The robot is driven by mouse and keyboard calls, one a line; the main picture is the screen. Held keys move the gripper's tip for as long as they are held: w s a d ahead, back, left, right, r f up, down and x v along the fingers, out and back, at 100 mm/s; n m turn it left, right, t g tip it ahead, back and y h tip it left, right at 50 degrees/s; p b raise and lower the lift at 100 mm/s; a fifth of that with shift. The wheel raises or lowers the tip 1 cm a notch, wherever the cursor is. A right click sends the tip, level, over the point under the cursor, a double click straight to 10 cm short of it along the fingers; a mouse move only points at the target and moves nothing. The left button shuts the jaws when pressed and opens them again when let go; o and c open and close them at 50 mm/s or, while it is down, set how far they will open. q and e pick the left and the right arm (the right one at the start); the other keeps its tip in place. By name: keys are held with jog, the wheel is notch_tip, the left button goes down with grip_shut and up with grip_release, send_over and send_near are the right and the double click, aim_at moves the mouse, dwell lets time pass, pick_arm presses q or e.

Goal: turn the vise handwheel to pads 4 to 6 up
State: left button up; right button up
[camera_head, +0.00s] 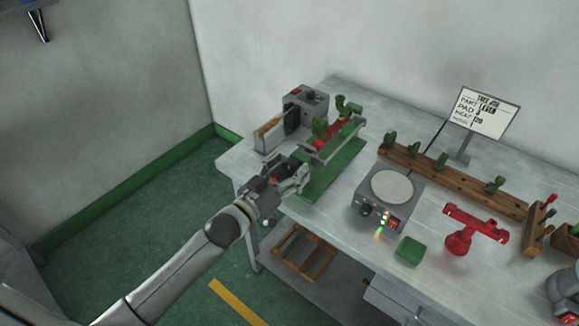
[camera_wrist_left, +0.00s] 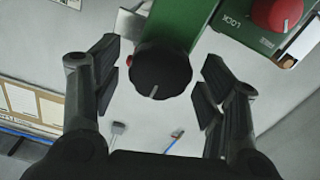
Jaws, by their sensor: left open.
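The vise (camera_head: 333,140) stands on a green base (camera_head: 338,172) at the table's left end, with red parts and green cactus-shaped pieces on top. In the left wrist view a dark round handwheel (camera_wrist_left: 160,71) with a pale mark shows at the end of a green body (camera_wrist_left: 178,22). My left gripper (camera_head: 298,179) is at the near left end of the vise. Its open fingers (camera_wrist_left: 158,88) stand on either side of the handwheel, with gaps visible on both sides. The handwheel is hidden behind the gripper in the head view.
A red lock knob (camera_wrist_left: 277,12) sits beside the green body. A grey box (camera_head: 304,104) stands behind the vise. A round-plate device (camera_head: 390,188), green block (camera_head: 409,250), red stand (camera_head: 463,240) and wooden rack (camera_head: 455,178) are to the right. Floor left of the table is clear.

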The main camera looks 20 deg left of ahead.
pick_arm(q)
jog(key=shift+w+d, duration=0.1)
jog(key=shift+w, duration=0.15)
jog(key=shift+c, duration=0.4)
jog(key=c, duration=0.9)
jog(key=shift+c, duration=0.2)
